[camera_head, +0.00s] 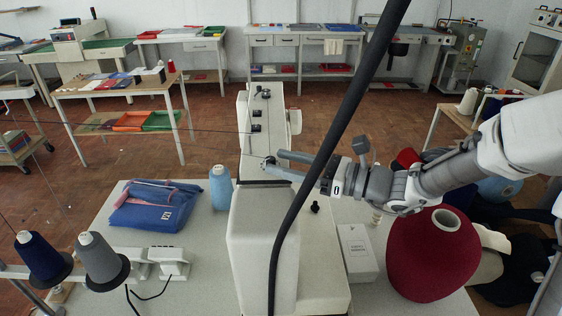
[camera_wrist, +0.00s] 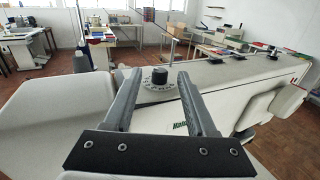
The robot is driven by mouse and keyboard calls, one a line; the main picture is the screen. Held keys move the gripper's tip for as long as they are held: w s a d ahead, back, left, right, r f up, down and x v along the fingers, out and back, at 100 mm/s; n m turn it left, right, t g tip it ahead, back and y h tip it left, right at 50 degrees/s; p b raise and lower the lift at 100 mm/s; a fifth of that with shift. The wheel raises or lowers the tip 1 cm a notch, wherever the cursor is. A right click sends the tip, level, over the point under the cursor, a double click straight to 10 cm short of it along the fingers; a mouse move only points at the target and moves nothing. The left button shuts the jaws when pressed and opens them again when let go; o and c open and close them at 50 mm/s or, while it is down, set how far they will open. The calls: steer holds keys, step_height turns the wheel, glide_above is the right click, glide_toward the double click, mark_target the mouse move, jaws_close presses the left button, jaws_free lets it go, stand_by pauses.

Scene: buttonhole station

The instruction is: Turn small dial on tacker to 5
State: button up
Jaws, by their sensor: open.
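The tacker is the white machine (camera_head: 262,235) standing on the light table in the head view. In the wrist view, the small dial (camera_wrist: 159,75) is a black knob on a pale disc with printed marks, on top of the machine body (camera_wrist: 225,75). The marks are too small to read, so I cannot tell its setting. My gripper (camera_head: 273,163) reaches in from the right over the machine top. In the wrist view its two grey fingers are open, one on each side of the dial, with visible gaps. I see no contact with the knob.
A thick black cable (camera_head: 335,130) crosses the head view in front of my gripper. A big red yarn cone (camera_head: 430,258) and a white box (camera_head: 357,253) stand right of the machine.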

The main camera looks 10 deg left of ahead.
steer(key=shift+w+a, duration=0.1)
steer(key=shift+a, duration=0.45)
jaws_close()
steer(key=shift+r+g+p, duration=0.1)
steer(key=shift+g+p, duration=0.2)
